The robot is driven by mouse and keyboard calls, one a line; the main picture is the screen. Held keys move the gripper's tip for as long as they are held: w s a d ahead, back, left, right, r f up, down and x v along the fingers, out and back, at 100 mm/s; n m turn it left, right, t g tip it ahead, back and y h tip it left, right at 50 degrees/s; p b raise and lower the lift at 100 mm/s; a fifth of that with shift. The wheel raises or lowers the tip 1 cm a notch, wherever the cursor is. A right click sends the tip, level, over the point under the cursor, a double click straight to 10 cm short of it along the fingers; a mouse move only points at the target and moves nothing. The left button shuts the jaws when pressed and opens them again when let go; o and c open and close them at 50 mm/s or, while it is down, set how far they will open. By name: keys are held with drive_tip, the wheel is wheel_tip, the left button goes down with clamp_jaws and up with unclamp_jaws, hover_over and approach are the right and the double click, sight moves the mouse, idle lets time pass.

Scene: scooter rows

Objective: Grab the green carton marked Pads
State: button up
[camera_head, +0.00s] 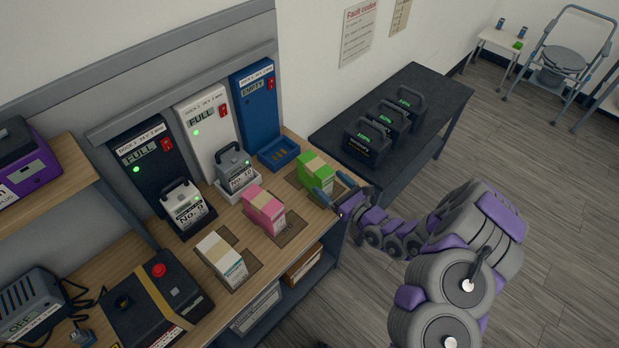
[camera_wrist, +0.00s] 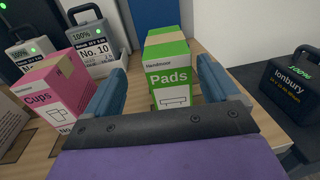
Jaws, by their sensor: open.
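The green carton marked Pads (camera_wrist: 169,75) stands upright on the wooden bench, seen between my fingers in the wrist view. In the head view the green carton (camera_head: 314,171) stands at the right end of the bench, on a dark mat. My gripper (camera_head: 334,190) is at the near right side of the carton. In the wrist view my gripper (camera_wrist: 162,88) is open, with one blue finger on each side of the carton's front. A gap shows on both sides, and I see no contact. The carton's lowest edge is hidden behind the gripper's dark bar.
A pink Cups carton (camera_head: 264,211) and a white carton (camera_head: 222,259) stand left of the green one. A blue dock (camera_head: 256,98) marked EMPTY stands behind it. A dark table (camera_head: 431,90) with black battery packs is at the right. Open floor lies beyond.

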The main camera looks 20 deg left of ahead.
sight(319, 170)
drive_tip(key=shift+w+d+r+b, duration=0.1)
drive_tip(key=shift+w+r+b, duration=0.25)
drive_tip(key=shift+w, duration=0.5)
drive_tip(key=a, duration=0.2)
drive_tip(key=w+a+f+b, duration=0.1)
drive_tip(key=a, duration=0.1)
drive_tip(key=w+a+f, duration=0.1)
drive_tip(key=a, duration=0.2)
drive_tip(key=shift+w+a, duration=0.1)
drive_tip(key=shift+w, duration=0.05)
drive_tip(key=shift+w+a+r+b, duration=0.1)
drive_tip(key=shift+w+r+b, duration=0.1)
drive_tip(key=shift+b, duration=0.15)
drive_tip(key=shift+w+d+r, duration=0.1)
drive_tip(key=shift+d+r, duration=0.1)
drive_tip(key=shift+d, duration=0.35)
drive_tip(key=shift+d+r, duration=0.2)
drive_tip(key=shift+d, duration=0.35)
drive_tip(key=shift+a, duration=0.2)
drive_tip(key=shift+c, duration=1.1)
drive_tip(key=shift+a+f, duration=0.2)
drive_tip(key=shift+a, duration=0.3)
drive_tip(key=shift+a+f, duration=0.15)
drive_tip(key=shift+a, duration=0.35)
drive_tip(key=c, duration=0.4)
drive_tip(key=shift+c, duration=1.1)
drive_tip(key=shift+d+r, duration=0.3)
drive_tip(key=shift+d, duration=0.6)
drive_tip(key=c, duration=0.3)
